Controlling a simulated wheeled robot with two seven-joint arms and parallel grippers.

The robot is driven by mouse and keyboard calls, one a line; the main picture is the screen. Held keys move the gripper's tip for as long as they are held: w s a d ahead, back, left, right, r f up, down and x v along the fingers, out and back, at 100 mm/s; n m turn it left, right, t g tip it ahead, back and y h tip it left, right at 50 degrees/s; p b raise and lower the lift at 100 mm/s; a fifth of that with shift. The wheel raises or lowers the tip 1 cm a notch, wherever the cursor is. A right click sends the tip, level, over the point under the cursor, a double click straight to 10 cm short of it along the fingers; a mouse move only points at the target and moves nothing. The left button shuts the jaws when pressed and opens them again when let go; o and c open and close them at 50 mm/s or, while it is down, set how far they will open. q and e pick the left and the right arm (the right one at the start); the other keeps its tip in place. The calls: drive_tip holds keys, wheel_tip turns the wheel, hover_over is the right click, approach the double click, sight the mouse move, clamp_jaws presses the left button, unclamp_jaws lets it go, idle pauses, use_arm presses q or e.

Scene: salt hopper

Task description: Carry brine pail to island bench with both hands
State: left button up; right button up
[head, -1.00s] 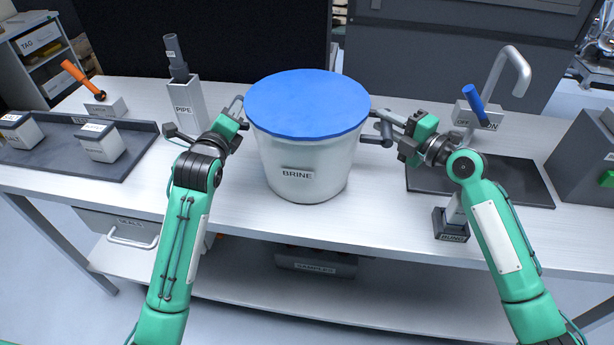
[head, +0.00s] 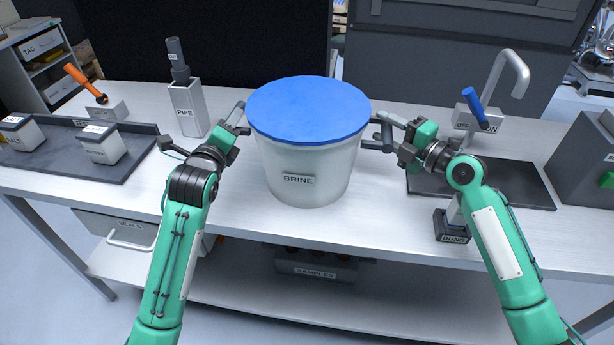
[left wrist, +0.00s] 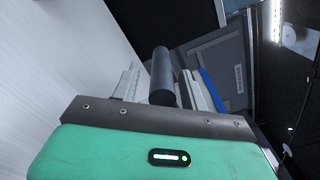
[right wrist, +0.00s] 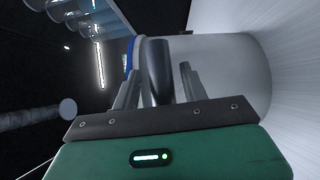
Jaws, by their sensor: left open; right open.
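The brine pail (head: 308,165) is a white bucket with a blue lid (head: 308,108) and a BRINE label, standing upright on the white bench. My left gripper (head: 238,115) is open at its left side; in the left wrist view a dark round handle (left wrist: 162,75) lies between the open fingers. My right gripper (head: 385,132) is open at its right side. In the right wrist view the other dark handle (right wrist: 157,68) lies between the fingers, with the pail's pale wall (right wrist: 225,65) behind.
A PIPE block (head: 188,108) stands left of the pail, beyond a dark tray (head: 60,160) with small blocks. At right are a tap (head: 510,65), a dark mat (head: 510,183), a blue-handled ON/OFF valve (head: 475,108) and a grey box (head: 585,160). A SAMPLES bin (head: 315,264) sits below.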

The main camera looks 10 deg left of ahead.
drive_tip(key=shift+f, duration=0.55)
drive_tip(key=shift+s+d, duration=0.2)
drive_tip(key=shift+d, duration=0.05)
use_arm(q)
drive_tip(key=s, duration=0.6)
drive_tip(key=shift+a, duration=0.2)
use_arm(e)
drive_tip(key=v, duration=0.7)
drive_tip(key=shift+r, duration=0.4)
use_arm(q)
drive_tip(key=shift+f, duration=0.1)
use_arm(e)
drive_tip(key=shift+s+d, duration=0.1)
drive_tip(key=shift+s, duration=0.05)
